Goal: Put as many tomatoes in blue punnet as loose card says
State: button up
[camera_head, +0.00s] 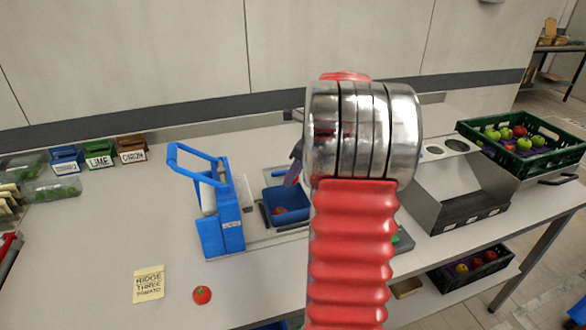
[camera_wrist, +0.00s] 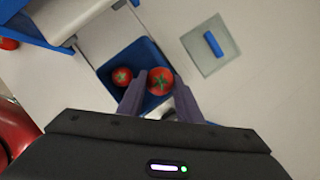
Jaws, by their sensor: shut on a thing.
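The loose card (camera_head: 149,284) lies on the counter at the front left and reads "RIDGE THREE TOMATO". The blue punnet (camera_head: 290,219) stands near the middle and also shows in the wrist view (camera_wrist: 141,52). One red tomato (camera_wrist: 122,77) lies inside it. My gripper (camera_wrist: 160,82) is shut on a second red tomato (camera_wrist: 161,76), held over the punnet's right part; its height above the bottom is unclear. A loose tomato (camera_head: 202,294) sits on the counter right of the card. In the head view my arm hides most of my gripper.
A blue-framed device (camera_head: 220,215) stands just left of the punnet. Labelled bins (camera_head: 100,155) line the back left. A metal stand (camera_head: 455,185) and a green crate (camera_head: 520,150) of fruit are at the right. A dark crate (camera_head: 470,270) sits on a lower shelf.

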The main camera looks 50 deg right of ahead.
jog(key=shift+f, duration=1.2)
jog(key=shift+r, duration=0.1)
dwell(0.4)
jog(key=o, duration=1.1)
jog(key=shift+s+r, duration=0.15)
jog(key=shift+r, duration=3.35)
